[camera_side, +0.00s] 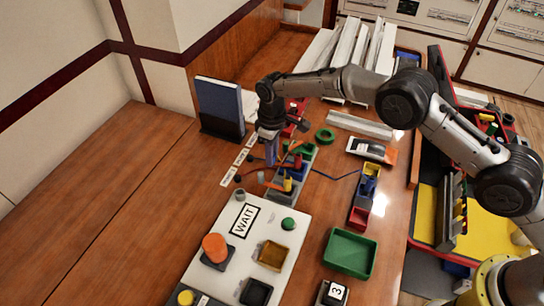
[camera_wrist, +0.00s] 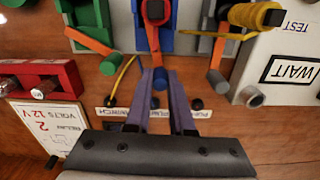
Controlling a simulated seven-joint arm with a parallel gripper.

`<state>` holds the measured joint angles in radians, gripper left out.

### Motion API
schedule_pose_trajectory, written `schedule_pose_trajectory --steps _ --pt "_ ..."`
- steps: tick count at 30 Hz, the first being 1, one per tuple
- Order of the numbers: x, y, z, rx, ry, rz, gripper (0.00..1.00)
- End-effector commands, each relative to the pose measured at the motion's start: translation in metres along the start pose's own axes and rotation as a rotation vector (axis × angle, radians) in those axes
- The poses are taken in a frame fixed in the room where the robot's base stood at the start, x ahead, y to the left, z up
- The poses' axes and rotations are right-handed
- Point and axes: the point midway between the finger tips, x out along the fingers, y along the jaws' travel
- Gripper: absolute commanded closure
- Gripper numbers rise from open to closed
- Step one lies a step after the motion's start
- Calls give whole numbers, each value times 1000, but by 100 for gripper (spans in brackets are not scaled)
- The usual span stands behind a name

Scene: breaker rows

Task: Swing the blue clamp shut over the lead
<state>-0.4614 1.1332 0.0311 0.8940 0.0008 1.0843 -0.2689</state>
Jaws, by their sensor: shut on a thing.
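The blue clamp (camera_wrist: 155,12) stands at the top middle of the wrist view, with an orange lever (camera_wrist: 153,42) running from it toward my gripper. The lever ends in a blue knob (camera_wrist: 160,79). My gripper (camera_wrist: 160,76) has its two purple fingers on either side of this knob and is shut on it. The lever points out from the block, not folded over it. In the side view my gripper (camera_side: 271,158) reaches down at the left side of the breaker row. I cannot clearly tell which wire is the lead at the blue clamp.
A green clamp (camera_wrist: 87,14) and a yellow-topped clamp (camera_wrist: 255,16) flank the blue one, each with an orange lever. A thin yellow wire (camera_wrist: 121,75) lies close to my left finger. A red block (camera_wrist: 40,77) stands at left. The WAIT panel (camera_side: 246,220) is in front.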

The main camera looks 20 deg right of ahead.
Motion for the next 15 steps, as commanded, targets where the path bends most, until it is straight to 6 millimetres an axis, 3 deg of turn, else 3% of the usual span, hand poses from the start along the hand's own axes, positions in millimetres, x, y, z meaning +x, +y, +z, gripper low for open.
schedule_pose_trajectory --steps 15 --pt "-1 10 -2 211 4 3 100"
